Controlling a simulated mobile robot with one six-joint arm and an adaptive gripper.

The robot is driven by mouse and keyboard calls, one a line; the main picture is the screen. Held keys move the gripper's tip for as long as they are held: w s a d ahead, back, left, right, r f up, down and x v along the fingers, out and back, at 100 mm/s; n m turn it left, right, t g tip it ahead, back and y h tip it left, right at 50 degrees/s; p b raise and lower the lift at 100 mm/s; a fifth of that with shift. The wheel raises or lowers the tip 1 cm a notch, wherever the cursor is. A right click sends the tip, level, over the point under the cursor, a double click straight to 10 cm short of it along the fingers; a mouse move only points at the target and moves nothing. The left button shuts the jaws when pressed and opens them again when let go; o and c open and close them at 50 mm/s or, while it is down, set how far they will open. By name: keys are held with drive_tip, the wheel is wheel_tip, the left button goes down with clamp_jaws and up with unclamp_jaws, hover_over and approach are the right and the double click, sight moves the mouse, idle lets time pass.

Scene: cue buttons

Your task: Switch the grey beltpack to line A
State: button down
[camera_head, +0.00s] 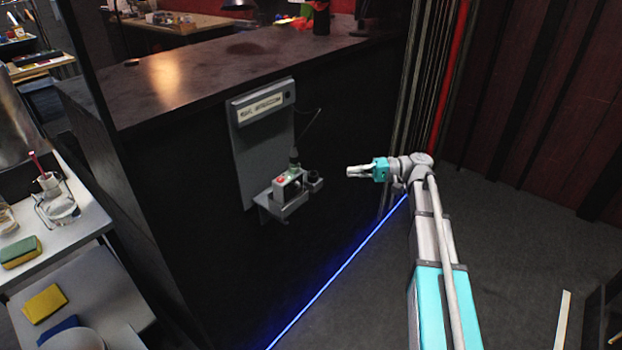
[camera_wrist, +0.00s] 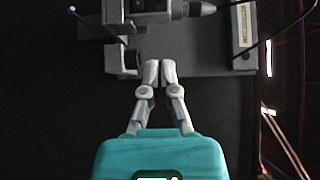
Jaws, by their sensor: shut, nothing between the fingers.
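The grey beltpack (camera_head: 289,188) sits on a small grey shelf (camera_head: 267,207) fixed to the dark counter front. A red spot and a small green glow show on it, and a cable runs up from its connector. In the wrist view the beltpack (camera_wrist: 147,12) is at the top, partly cut off by the frame edge. My gripper (camera_head: 350,171) is to the right of the beltpack, apart from it in the head view. In the wrist view my gripper (camera_wrist: 159,64) has its fingertips together and empty, just below the beltpack in the picture. The line markings are too small to read.
A grey back panel (camera_head: 265,150) with a labelled box (camera_head: 263,105) is above the shelf. The dark counter (camera_head: 190,75) spans the back. A cart (camera_head: 85,220) with sponges and cups stands at left. The floor at right is mostly clear.

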drive_tip(key=shift+a, duration=0.15)
approach(299, 185)
drive_tip(key=w+a, duration=0.2)
drive_tip(key=a, duration=0.1)
drive_tip(key=w+a, duration=0.1)
drive_tip(key=a, duration=0.1)
drive_tip(key=shift+w+a+f, duration=0.1)
drive_tip(key=shift+w+a, duration=0.1)
drive_tip(key=shift+w, duration=0.1)
drive_tip(key=shift+s+a, duration=0.3)
drive_tip(key=shift+s, duration=0.2)
drive_tip(key=shift+s+a, duration=0.25)
drive_tip(key=shift+s, duration=0.25)
drive_tip(key=shift+s+a, duration=0.5)
drive_tip(key=shift+s, duration=0.05)
drive_tip(key=shift+s+a, duration=0.55)
drive_tip(key=shift+s, duration=0.2)
drive_tip(key=shift+w, duration=0.1)
